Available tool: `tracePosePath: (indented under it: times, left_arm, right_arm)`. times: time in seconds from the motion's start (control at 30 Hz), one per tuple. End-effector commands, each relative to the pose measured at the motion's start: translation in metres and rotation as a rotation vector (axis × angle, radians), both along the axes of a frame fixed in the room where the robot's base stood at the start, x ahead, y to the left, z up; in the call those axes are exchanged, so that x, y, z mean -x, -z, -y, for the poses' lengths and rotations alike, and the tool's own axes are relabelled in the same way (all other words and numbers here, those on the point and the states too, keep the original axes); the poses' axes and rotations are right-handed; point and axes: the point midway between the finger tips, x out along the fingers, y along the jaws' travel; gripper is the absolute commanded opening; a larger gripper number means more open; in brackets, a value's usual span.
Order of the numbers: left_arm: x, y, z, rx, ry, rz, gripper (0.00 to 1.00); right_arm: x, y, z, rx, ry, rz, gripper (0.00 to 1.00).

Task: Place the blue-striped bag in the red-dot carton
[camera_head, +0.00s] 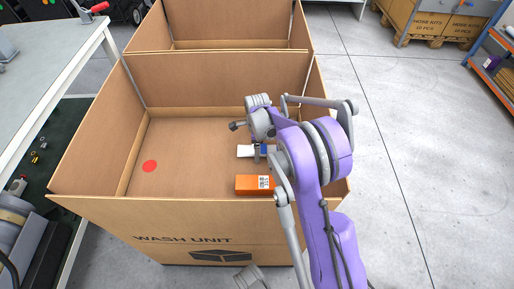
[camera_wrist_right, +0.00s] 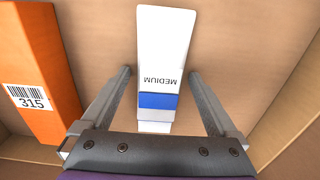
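The red-dot carton (camera_head: 190,217) is a large open cardboard box marked "WASH UNIT", with the red dot (camera_head: 149,166) on its inner floor at left. The blue-striped bag (camera_head: 244,151) is white and inside the carton, partly hidden by my right gripper (camera_head: 258,152). In the right wrist view the bag (camera_wrist_right: 165,50) shows "MEDIUM" and a blue band, and lies between the fingers of my right gripper (camera_wrist_right: 160,75). The fingers are apart, with a visible gap on each side of the bag. Whether the bag rests on the floor is unclear. My left gripper is out of view.
An orange box (camera_head: 254,185) labelled 315 lies in the carton near its front wall; it also shows in the right wrist view (camera_wrist_right: 40,75). Another open carton (camera_head: 230,22) adjoins behind. A pale table (camera_head: 50,70) stands at left.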

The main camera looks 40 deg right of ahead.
Motion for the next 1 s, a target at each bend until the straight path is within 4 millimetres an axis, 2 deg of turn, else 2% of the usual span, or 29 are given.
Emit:
tracePosePath:
  times: [0.27,0.43,0.8,1.0]
  left_arm:
    - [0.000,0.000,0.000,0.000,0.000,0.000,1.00]
    - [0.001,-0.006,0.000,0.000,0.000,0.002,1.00]
    - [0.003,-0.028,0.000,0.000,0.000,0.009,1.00]
    - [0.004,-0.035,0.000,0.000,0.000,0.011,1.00]
  right_arm:
    - [0.000,-0.001,0.000,0.000,0.000,0.000,0.99]
    - [0.000,-0.013,0.000,0.000,0.000,0.000,0.99]
    - [0.000,-0.090,0.000,0.000,0.000,0.000,0.99]
    - [0.000,-0.117,0.000,0.000,0.000,0.000,0.99]
